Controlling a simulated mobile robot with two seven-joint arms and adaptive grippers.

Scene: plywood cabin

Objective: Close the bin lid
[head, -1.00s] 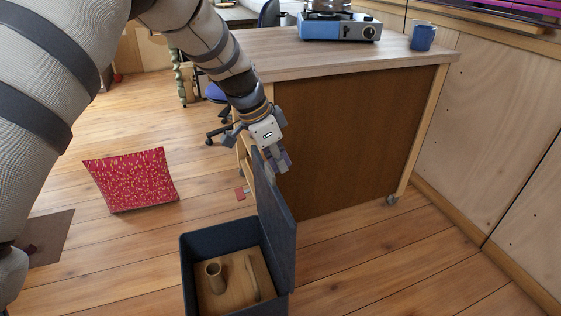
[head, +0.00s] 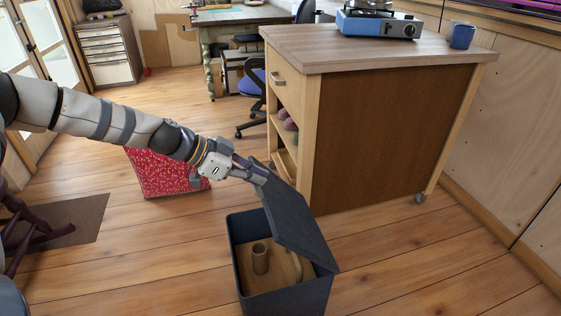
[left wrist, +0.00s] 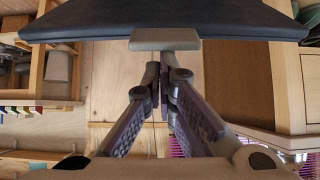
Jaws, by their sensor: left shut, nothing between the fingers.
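The dark blue-grey bin (head: 285,298) stands on the wooden floor, with a tan cup-shaped thing and another tan item inside. Its lid (head: 293,219) is hinged on the right and stands partly open, tilted over the bin. My left gripper (head: 262,177) is shut and empty at the lid's upper edge; it looks to be touching or very close. In the left wrist view the shut fingertips (left wrist: 163,68) are just below the lid's edge (left wrist: 100,22) and its grey tab (left wrist: 165,39). My right gripper is not in view.
A wooden cabinet (head: 385,130) with a stove (head: 380,23) and blue mug (head: 462,36) on top stands behind the bin. The floor left of and in front of the bin is clear.

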